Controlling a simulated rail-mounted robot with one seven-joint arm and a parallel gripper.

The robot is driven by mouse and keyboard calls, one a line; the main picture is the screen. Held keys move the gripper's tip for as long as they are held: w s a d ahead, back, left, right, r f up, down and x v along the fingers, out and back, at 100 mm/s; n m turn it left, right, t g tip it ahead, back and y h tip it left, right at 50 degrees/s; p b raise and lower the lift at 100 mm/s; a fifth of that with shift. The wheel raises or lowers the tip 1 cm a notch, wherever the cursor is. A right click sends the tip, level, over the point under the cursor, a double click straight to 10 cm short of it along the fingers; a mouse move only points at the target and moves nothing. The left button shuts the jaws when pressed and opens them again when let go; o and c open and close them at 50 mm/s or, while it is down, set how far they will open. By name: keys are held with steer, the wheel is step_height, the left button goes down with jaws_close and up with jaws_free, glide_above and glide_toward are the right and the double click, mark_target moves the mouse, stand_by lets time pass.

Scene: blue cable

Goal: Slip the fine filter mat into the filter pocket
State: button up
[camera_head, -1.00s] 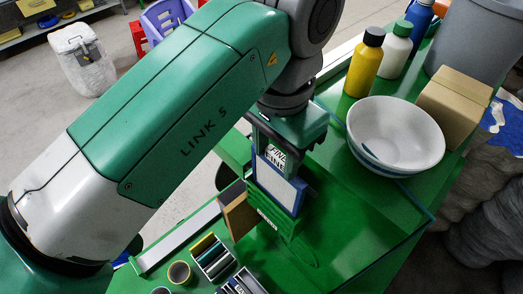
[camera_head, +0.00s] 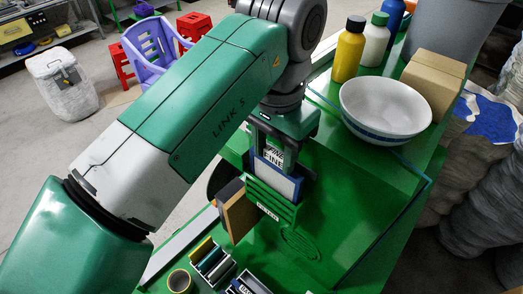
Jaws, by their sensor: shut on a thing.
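The fine filter mat (camera_head: 278,182) is a white panel with a blue frame and a tab marked "FINE" at its top. My gripper (camera_head: 275,155) points down and is shut on this tab. The filter pocket (camera_head: 268,203) is a green slatted holder with a small label on its front, standing on the green bench. The mat stands roughly upright at the pocket's top, and its lower part is hidden behind the slatted front. How deep it sits cannot be told.
A brown panel with a dark edge (camera_head: 238,214) stands just left of the pocket. Small trays (camera_head: 212,262) and a tape roll (camera_head: 179,281) lie in front. A white bowl (camera_head: 386,108), a cardboard box (camera_head: 433,82) and bottles (camera_head: 349,50) stand behind right. The bench right of the pocket is clear.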

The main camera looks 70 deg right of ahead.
mark_target(272, 164)
steer(key=shift+f, duration=0.15)
steer(key=shift+f+b, duration=1.75)
steer(key=shift+b, duration=0.45)
steer(key=shift+w+f, duration=0.15)
steer(key=shift+f, duration=0.55)
steer(key=o, duration=1.3)
step_height(272, 164, up, 10)
steer(key=shift+f+p, duration=0.2)
steer(key=shift+p, duration=0.2)
